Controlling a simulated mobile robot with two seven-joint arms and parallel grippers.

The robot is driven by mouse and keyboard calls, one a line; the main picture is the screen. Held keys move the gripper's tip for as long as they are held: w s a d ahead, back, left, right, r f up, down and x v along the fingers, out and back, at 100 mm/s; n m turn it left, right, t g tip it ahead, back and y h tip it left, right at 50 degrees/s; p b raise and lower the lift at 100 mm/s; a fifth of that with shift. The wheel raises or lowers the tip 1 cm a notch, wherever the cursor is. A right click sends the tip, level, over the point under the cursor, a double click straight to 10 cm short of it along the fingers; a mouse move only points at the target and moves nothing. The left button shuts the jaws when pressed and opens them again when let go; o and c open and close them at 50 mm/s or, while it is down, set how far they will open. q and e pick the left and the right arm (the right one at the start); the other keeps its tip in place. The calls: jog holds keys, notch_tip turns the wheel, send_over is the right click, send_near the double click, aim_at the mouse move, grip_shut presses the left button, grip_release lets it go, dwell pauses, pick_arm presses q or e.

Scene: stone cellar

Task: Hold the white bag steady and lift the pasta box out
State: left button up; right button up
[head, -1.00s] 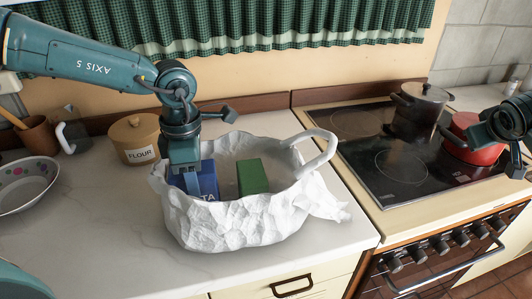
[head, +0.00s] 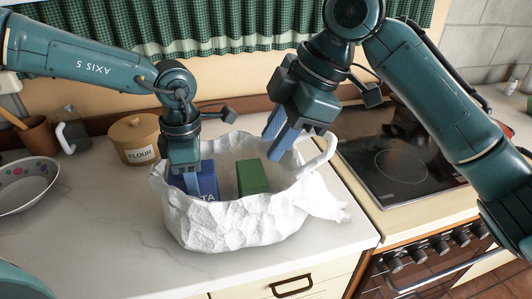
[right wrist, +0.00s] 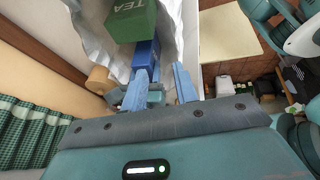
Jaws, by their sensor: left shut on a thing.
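The white bag (head: 230,222) stands open on the counter, with a handle loop (head: 327,152) on its right. Inside it, the blue pasta box (head: 208,181) is at the left, with the letters "TA" showing. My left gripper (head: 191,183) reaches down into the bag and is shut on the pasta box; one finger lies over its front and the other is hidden. My right gripper (head: 283,137) is open and empty above the bag's right back rim, near the handle. Its two fingers stand apart in the right wrist view (right wrist: 161,88), where the pasta box (right wrist: 147,58) also shows.
A green tea box (head: 252,176) stands in the bag to the right of the pasta box. A flour canister (head: 135,139) and a patterned bowl (head: 22,185) are to the left. The hob (head: 400,165) is on the right. The counter in front of the bag is clear.

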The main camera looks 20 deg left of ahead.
aim_at(240, 214)
jog(key=shift+g+h, duration=0.3)
jog(key=shift+g, duration=0.1)
jog(key=x, duration=0.5)
jog(key=s+x, duration=0.1)
jog(key=x, duration=0.9)
jog(key=shift+s, duration=0.35)
jog(key=shift+c, duration=0.6)
jog(key=shift+r, duration=0.1)
grip_shut()
pick_arm(q)
notch_tip(240, 214, up, 22)
dwell(1.6)
jog(key=shift+f, duration=0.1)
